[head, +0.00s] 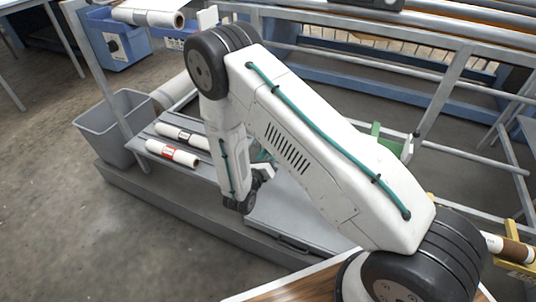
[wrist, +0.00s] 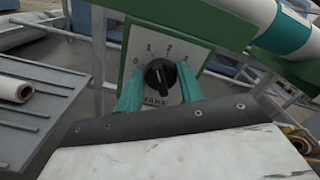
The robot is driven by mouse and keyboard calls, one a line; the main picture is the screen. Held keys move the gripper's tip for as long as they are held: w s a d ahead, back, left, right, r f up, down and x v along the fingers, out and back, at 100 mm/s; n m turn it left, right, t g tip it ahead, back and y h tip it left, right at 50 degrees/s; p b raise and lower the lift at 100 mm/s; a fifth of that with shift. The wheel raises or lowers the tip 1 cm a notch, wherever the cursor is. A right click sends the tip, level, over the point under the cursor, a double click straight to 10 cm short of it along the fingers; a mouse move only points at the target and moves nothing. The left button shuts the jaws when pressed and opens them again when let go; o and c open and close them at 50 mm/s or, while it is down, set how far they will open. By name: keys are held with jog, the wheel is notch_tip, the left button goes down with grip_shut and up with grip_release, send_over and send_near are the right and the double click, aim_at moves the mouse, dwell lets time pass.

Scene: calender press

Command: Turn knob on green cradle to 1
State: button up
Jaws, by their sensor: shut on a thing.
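The green cradle (wrist: 228,28) fills the top of the wrist view, with a white dial plate (wrist: 187,75) on it. The plate carries the numbers 0, 1 and 2, and one more partly visible mark at the right. The black knob (wrist: 160,74) sits in the middle of the plate. A pale line on it looks roughly upright; I cannot tell exactly which number it points to. My gripper (wrist: 160,90) has its teal fingers on both sides of the knob and is shut on it. In the head view my arm hides most of the gripper; some green (head: 378,131) shows behind the arm.
A roll with a teal band (wrist: 287,35) lies at the cradle, upper right in the wrist view. White rolls (head: 172,153) lie on a grey slatted shelf at left. A grey bin (head: 110,125) and metal frame rails (head: 440,95) stand around.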

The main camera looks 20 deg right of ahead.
jog(key=shift+w+n, duration=0.1)
jog(key=shift+n, duration=0.7)
jog(key=o, duration=1)
jog(key=shift+c, duration=0.2)
jog(key=shift+a, duration=0.1)
jog(key=v, duration=0.7)
jog(key=shift+s+a, duration=0.25)
jog(key=shift+s, duration=0.1)
